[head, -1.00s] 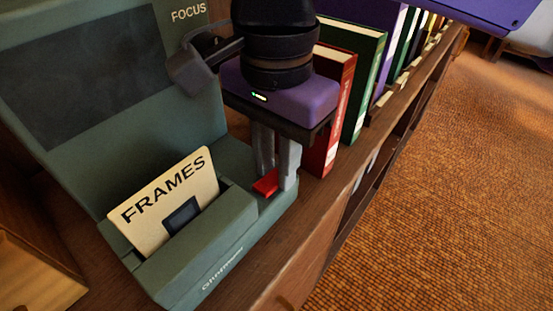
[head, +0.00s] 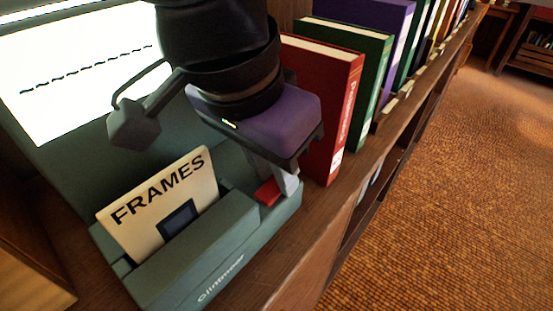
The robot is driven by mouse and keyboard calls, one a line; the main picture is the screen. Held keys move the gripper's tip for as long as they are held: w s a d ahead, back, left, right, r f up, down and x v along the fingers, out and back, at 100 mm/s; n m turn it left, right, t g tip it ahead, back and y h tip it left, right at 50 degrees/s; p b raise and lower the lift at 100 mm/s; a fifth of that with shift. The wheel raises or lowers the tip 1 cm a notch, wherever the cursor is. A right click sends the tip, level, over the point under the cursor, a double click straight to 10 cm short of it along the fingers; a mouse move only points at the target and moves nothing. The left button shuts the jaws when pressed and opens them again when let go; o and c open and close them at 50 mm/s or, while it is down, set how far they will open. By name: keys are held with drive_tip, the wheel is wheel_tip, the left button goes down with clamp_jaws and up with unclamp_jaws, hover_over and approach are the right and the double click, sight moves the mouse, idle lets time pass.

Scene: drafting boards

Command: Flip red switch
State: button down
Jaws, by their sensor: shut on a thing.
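The red switch (head: 268,193) sits at the right end of the green-grey viewer's base (head: 228,245). My gripper (head: 280,190) points down at it from above, with its fingers at the switch and shut on it. The purple gripper body (head: 265,105) hides part of the viewer behind. The viewer's screen (head: 85,65) is lit white with a dark wavy line across it. A cream card marked FRAMES (head: 165,205) stands in the slot of the base.
A red book (head: 335,110), a green book (head: 370,75) and several others stand in a row behind the gripper on the wooden shelf (head: 350,190). The orange carpet (head: 450,170) at the right is clear.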

sight(264, 197)
drive_tip(key=c, duration=1.2)
unclamp_jaws()
drive_tip(key=shift+c, duration=0.2)
drive_tip(key=p+v, duration=0.1)
drive_tip(key=v, duration=0.6)
drive_tip(key=shift+r, duration=0.4)
drive_tip(key=shift+s+p, duration=0.1)
drive_tip(key=shift+p, duration=0.2)
